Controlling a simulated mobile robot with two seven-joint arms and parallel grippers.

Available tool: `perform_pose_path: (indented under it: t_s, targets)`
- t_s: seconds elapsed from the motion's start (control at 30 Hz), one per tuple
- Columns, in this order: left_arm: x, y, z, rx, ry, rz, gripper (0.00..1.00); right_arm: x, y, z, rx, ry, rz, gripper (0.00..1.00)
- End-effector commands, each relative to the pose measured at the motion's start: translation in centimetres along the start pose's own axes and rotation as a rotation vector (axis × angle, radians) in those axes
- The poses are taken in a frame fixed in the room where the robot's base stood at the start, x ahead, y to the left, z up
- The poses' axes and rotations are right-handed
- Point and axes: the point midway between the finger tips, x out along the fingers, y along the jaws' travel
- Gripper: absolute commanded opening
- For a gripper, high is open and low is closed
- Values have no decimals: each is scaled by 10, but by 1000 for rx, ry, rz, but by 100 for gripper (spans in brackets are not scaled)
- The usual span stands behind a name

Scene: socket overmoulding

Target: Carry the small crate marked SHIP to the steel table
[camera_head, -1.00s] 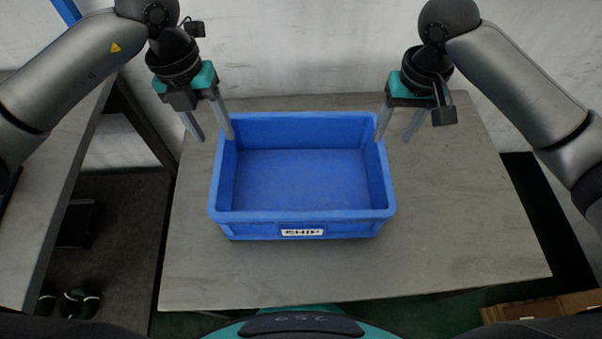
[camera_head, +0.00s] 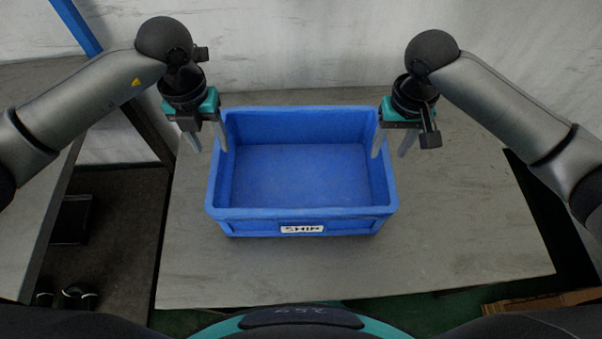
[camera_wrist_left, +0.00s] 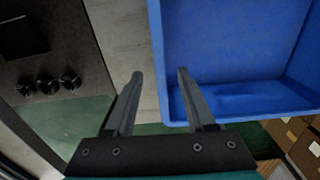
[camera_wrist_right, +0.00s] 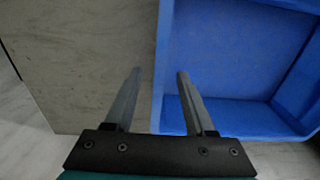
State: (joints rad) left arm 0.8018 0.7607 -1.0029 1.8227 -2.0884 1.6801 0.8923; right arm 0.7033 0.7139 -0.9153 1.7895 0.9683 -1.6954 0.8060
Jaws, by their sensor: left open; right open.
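The blue crate (camera_head: 302,226) stands upright and empty on a grey table (camera_head: 470,230), its SHIP label facing me. My left gripper (camera_head: 208,146) is open at the crate's left wall. In the left wrist view its fingers (camera_wrist_left: 160,75) lie either side of that wall's rim (camera_wrist_left: 157,50), one over the inside and one outside. My right gripper (camera_head: 390,152) is open at the right wall. In the right wrist view its fingers (camera_wrist_right: 158,75) likewise lie either side of the rim (camera_wrist_right: 163,50). I cannot tell whether any finger touches the crate.
A pale wall (camera_head: 300,50) rises behind the table. Another grey surface (camera_head: 25,235) stands at the left, beyond a gap with a dark shelf or floor. A cardboard box (camera_head: 540,302) lies low at the bottom right. The table is clear around the crate.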

Motion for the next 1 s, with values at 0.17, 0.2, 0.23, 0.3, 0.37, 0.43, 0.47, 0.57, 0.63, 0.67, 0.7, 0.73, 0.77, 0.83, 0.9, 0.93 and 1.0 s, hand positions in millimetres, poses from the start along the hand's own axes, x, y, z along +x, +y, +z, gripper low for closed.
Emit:
perform_pose_path:
  t_s: [0.17,0.2,0.23,0.3,0.37,0.43,0.47,0.57,0.63,0.67,0.7,0.73,0.77,0.83,0.9,0.93,1.0]
  targets:
    - [37,0,-1,0,4,1,55,36,0,1,0,-4,1,55]
    - [44,0,-1,0,4,0,55,44,0,1,1,-3,0,55]
    - [49,0,-1,-1,3,1,55,49,0,0,1,-3,1,55]
    - [60,0,-1,1,3,1,55,60,0,1,1,-3,1,55]
    - [68,0,-1,1,2,0,55,67,0,1,1,-3,-1,55]
    - [74,0,0,0,1,0,55,74,-1,0,0,-1,-1,55]
    - [77,-1,0,0,0,-1,55,77,0,0,0,-1,0,55]
    - [82,0,0,1,0,0,55,82,0,0,-1,0,0,55]
    - [84,0,0,1,0,0,55,84,0,0,-1,1,0,55]
    - [84,0,0,1,0,0,55,84,0,0,-1,1,0,55]
    - [84,0,0,2,-1,0,55,84,0,0,-1,1,0,55]
    - [84,0,0,2,-1,0,55,84,0,0,-1,1,0,55]
    - [84,0,0,2,-1,0,55,84,0,0,-1,1,0,55]
    - [84,0,0,2,-1,0,55,84,0,0,-1,1,0,55]
    - [84,0,0,1,-1,0,54,84,0,0,-1,1,-1,54]
    - [84,0,0,1,-1,0,50,84,0,0,-1,1,-1,50]
    - [84,0,0,1,-1,0,43,84,0,0,0,1,-1,43]
